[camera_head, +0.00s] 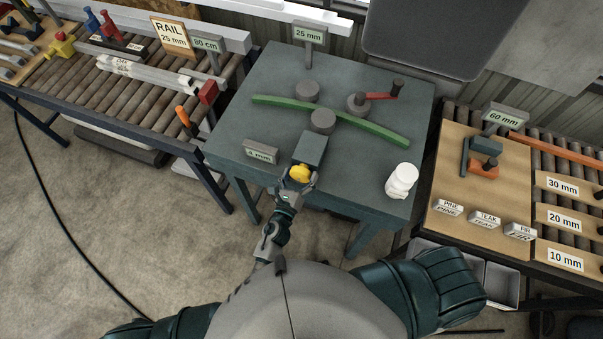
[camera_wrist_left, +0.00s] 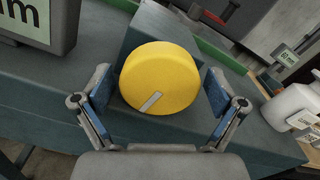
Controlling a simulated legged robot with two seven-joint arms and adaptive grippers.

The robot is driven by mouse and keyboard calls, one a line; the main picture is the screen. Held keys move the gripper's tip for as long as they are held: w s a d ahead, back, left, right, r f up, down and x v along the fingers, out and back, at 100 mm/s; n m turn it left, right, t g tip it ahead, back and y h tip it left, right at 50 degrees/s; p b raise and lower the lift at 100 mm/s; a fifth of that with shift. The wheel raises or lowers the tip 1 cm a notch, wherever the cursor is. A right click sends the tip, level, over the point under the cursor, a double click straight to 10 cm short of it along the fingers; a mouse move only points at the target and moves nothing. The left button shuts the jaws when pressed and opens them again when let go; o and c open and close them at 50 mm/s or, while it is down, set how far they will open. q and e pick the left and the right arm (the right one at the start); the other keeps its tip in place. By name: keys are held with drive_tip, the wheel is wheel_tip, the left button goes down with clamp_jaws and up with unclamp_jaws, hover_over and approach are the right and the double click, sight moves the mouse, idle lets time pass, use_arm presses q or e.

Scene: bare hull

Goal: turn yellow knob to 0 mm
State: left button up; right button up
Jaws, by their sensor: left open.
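The yellow knob (camera_head: 300,173) sits on the front face of a grey block (camera_head: 311,148) at the near edge of the green-grey table (camera_head: 236,128). In the wrist view the knob (camera_wrist_left: 172,70) is a thick disc with a pale pointer mark toward its lower left. My left gripper (camera_head: 296,183) is at the knob; in the wrist view its open fingers (camera_wrist_left: 159,91) stand on either side of it, with a small gap showing at each side. A small sign (camera_head: 261,154) left of the block gives a mm value, its digit unclear. My right gripper is out of view.
Three grey rollers (camera_head: 322,121) and a curved green strip (camera_head: 375,127) lie on the table, with a red-handled crank (camera_head: 380,96) and a 25 mm sign (camera_head: 310,35). A white bottle-like object (camera_head: 401,180) stands at the right edge. Roller benches flank the table.

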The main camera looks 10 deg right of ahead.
use_arm(q)
drive_tip(key=v, duration=1.2)
drive_tip(key=shift+f, duration=0.1)
